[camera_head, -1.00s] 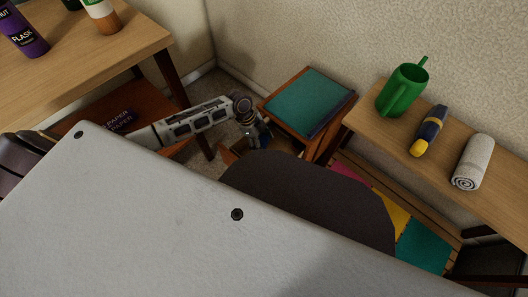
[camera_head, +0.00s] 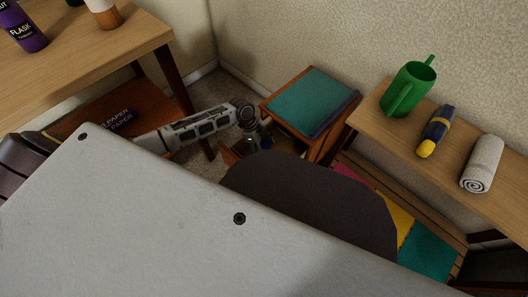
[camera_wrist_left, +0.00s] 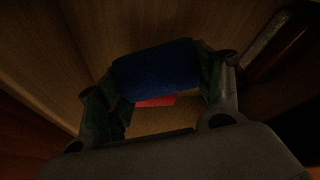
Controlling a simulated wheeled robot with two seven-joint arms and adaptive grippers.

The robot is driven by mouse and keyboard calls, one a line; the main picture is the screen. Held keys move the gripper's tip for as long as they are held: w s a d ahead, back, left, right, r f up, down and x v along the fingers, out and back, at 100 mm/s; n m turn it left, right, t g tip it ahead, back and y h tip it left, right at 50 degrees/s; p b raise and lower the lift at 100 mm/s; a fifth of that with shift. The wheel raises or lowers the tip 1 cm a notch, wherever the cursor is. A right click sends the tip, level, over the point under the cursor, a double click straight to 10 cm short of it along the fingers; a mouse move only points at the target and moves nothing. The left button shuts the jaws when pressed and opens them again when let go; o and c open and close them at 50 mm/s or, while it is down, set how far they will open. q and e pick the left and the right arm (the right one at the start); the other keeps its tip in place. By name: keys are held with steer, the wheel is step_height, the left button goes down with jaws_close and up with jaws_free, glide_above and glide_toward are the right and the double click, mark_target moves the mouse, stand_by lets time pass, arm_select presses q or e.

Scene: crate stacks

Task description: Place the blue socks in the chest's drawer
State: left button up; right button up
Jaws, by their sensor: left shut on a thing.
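The blue socks (camera_wrist_left: 158,70) show as a dark blue roll between the fingers of my left gripper (camera_wrist_left: 160,82) in the left wrist view. The gripper is shut on them. In the head view my left gripper (camera_head: 258,140) is low beside the chest (camera_head: 312,98), which has a teal top and wooden edges. The chest's drawer (camera_head: 229,156) appears pulled out under the gripper, mostly hidden by my arm and body. Wooden surfaces surround the socks in the wrist view; whether they touch the socks I cannot tell. My right gripper is out of view.
A shelf (camera_head: 370,133) at right holds a green watering can (camera_head: 408,90), a blue-yellow flashlight (camera_head: 434,131) and a rolled towel (camera_head: 482,164). A table (camera_head: 90,65) with bottles stands at left. A small red thing (camera_wrist_left: 156,101) lies below the socks.

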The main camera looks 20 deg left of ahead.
mark_target(264, 151)
arm_select(q)
steer(key=shift+f+b, duration=0.55)
steer(key=shift+f, duration=0.9)
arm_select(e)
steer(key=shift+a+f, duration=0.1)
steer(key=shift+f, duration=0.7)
arm_select(q)
steer(key=shift+f, duration=0.1)
steer(key=o, duration=0.9)
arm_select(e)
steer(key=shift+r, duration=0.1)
arm_select(q)
steer(key=shift+p+v, duration=2.5)
steer(key=shift+v, duration=3.65)
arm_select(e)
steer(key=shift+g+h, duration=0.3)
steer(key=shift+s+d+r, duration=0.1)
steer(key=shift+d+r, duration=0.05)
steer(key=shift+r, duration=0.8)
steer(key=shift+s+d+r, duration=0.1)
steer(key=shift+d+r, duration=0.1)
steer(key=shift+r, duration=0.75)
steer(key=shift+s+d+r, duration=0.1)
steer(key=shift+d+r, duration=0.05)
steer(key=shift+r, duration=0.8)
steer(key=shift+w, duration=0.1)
